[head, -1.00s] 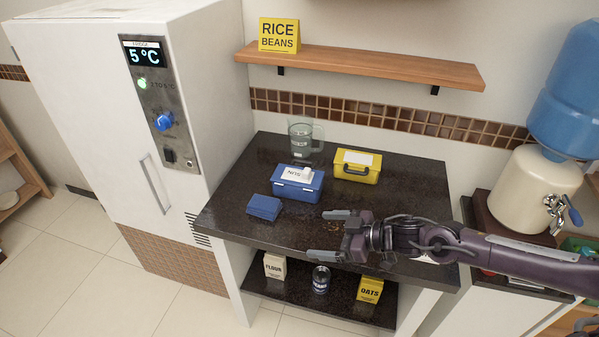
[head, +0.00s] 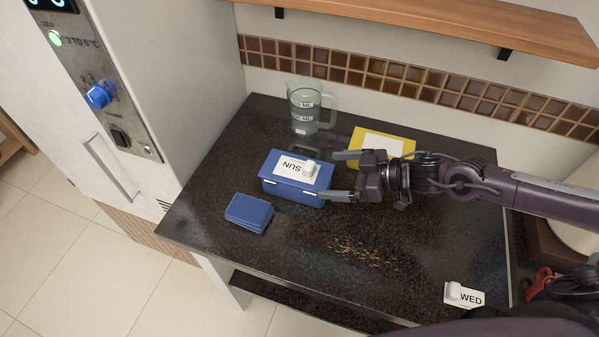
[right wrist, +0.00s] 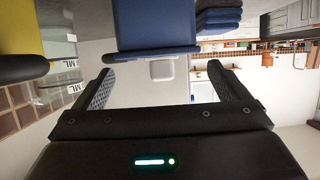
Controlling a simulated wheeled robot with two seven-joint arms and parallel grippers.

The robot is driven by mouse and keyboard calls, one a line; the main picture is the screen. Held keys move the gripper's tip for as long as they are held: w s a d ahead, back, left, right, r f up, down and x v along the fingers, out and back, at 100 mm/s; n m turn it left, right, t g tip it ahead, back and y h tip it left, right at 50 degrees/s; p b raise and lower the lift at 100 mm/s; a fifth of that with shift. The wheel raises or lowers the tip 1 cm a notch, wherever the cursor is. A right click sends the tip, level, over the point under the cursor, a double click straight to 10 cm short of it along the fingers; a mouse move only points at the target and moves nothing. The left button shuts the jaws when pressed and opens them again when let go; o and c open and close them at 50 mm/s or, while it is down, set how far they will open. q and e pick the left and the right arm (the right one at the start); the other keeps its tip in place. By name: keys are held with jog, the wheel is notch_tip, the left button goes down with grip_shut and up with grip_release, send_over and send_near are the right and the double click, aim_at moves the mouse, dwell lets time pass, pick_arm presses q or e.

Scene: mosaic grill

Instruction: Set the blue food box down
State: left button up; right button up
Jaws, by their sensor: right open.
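The blue food box (head: 281,184) sits upright on the dark counter, with a white "SUN" label and a small white knob on its lid. My right gripper (head: 330,176) is open at the box's right end, one finger towards the back and one towards the front. In the right wrist view the box (right wrist: 155,28) shows beyond the open fingers (right wrist: 163,80), with the white knob between them. No grip on the box shows; whether a fingertip touches it I cannot tell. My left gripper is not in view.
A yellow box (head: 360,140) stands behind my right gripper, partly hidden. A clear measuring jug (head: 305,112) stands behind the blue box. Folded blue cloths (head: 249,213) lie at the front left. A white "WED" tag (head: 465,296) lies front right.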

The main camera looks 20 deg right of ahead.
aim_at(316, 175)
jog(key=shift+w+a+f, duration=0.1)
jog(key=shift+w+a, duration=0.15)
jog(key=shift+a, duration=0.05)
jog(key=shift+w+a+f+p, duration=0.1)
jog(key=shift+w+a+p, duration=0.1)
jog(key=shift+a, duration=0.15)
jog(key=shift+w+a+f+p, duration=0.1)
jog(key=shift+a+p, duration=0.05)
jog(key=shift+a, duration=0.15)
jog(key=shift+w+a+f+p, duration=0.2)
jog(key=shift+w+a+p, duration=0.1)
jog(key=shift+a+p, duration=0.15)
jog(key=p+x, duration=0.1)
jog(key=x, duration=0.2)
jog(key=shift+w+f, duration=0.2)
jog(key=shift+f, duration=0.15)
jog(key=shift+w+a+f, duration=0.2)
jog(key=shift+a, duration=0.1)
